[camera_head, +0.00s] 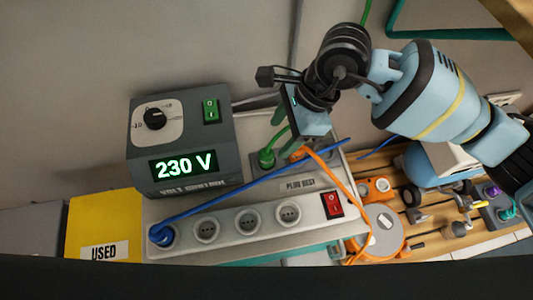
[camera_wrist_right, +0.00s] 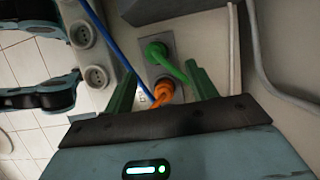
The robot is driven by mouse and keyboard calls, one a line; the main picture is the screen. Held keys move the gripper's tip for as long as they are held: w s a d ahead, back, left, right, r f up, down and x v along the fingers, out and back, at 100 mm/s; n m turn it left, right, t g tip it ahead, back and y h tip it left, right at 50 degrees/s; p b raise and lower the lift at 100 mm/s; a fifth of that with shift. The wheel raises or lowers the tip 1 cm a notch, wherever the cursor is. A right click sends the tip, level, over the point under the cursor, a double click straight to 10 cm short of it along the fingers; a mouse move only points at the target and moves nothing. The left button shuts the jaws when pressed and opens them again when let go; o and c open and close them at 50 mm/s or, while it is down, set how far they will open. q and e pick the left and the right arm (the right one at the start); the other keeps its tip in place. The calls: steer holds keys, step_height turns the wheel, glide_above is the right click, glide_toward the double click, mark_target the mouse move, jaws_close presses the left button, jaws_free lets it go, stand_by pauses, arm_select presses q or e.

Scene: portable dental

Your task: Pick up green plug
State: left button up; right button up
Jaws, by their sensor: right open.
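The green plug (camera_head: 266,157) sits upright in the plug rest, its green cable rising from it. In the right wrist view the green plug (camera_wrist_right: 156,51) shows beyond and between my fingertips, beside the orange plug (camera_wrist_right: 163,90). My right gripper (camera_head: 282,138) is open above the plug rest, close to the green plug. In the right wrist view my right gripper (camera_wrist_right: 158,80) has its two green fingers spread, with nothing clamped between them. It partly hides the orange plug (camera_head: 297,154) in the head view. My left gripper is not in view.
A power strip (camera_head: 277,236) with a blue plug (camera_head: 161,235) and a red switch (camera_head: 332,205) lies in front. A voltage box (camera_head: 185,140) reading 230 V stands left. Blue and orange cables cross near the rest. Tools lie on wooden slats (camera_head: 435,240) at right.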

mark_target(268, 152)
steer(key=x, duration=0.2)
steer(key=shift+s+a+f+b, duration=0.1)
steer(key=shift+a+f+b, duration=0.05)
steer(key=shift+f+b, duration=0.15)
steer(key=shift+s+b+x, duration=0.15)
steer(key=shift+b+x, duration=0.3)
steer(key=shift+x, duration=0.6)
steer(key=shift+s+b+x, duration=0.2)
steer(key=shift+b+x, duration=0.25)
steer(key=shift+x, duration=0.55)
steer(key=shift+a+f, duration=0.4)
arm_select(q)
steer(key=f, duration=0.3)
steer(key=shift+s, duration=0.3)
arm_select(e)
steer(key=shift+r, duration=0.1)
steer(key=c, duration=1.1)
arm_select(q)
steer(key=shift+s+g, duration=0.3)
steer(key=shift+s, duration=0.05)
arm_select(e)
steer(key=shift+r, duration=0.1)
